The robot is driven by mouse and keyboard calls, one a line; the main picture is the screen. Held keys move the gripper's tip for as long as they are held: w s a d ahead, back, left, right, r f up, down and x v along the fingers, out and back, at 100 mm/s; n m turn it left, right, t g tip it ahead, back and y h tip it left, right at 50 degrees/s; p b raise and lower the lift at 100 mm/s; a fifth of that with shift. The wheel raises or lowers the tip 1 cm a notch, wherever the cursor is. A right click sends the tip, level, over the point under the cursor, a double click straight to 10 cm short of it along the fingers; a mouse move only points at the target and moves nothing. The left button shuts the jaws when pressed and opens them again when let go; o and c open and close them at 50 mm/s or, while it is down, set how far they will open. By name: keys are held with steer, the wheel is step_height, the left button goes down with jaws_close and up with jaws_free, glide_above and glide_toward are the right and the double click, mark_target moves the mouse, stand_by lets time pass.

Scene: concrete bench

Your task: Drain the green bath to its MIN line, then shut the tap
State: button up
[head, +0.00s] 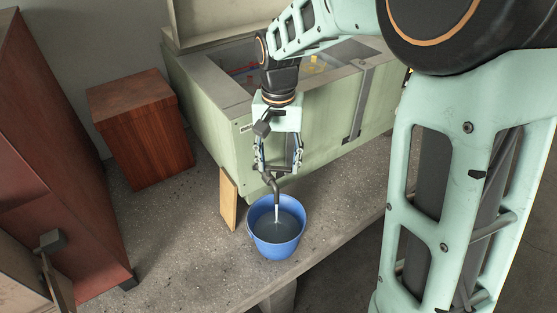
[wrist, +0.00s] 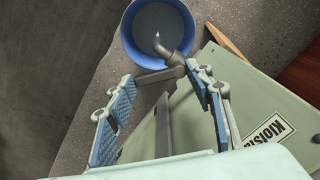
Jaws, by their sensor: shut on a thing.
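The green bath (head: 230,133) is a pale green chest with an open top; its inside is partly hidden by my arm, and I cannot make out a MIN line. Its grey tap (head: 275,186) sticks out low on the front, and a thin stream runs from the spout. My gripper (head: 278,168) is at the tap, and in the wrist view its fingers are shut on the tap lever (wrist: 160,75). The blue bucket (head: 301,241) stands under the spout with dark water (head: 277,228) in it; it also shows in the wrist view (wrist: 128,42).
Red and yellow things show inside the bath. A wooden board (head: 228,200) leans at the bath's corner, left of the bucket. A reddish wooden box (head: 146,135) and a red cabinet (head: 50,150) stand left. The bucket is close to the bench's front edge (head: 290,280). Bench left of it is clear.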

steer(key=shift+w+n, duration=0.1)
steer(key=shift+n, duration=0.2)
steer(key=shift+w+a+n+p, duration=0.1)
steer(key=shift+w+n+p, duration=0.2)
steer(key=shift+n, duration=0.95)
steer(key=shift+w+n+p, duration=0.2)
steer(key=shift+n+p, duration=0.05)
steer(key=shift+n, duration=0.95)
steer(key=shift+w+a+n+p, duration=0.1)
steer(key=shift+w+n+p, duration=0.2)
steer(key=shift+n, duration=0.95)
steer(key=o, duration=1.1)
steer(key=shift+o, duration=0.2)
steer(key=shift+r, duration=0.1)
step_height(320, 180, up, 12)
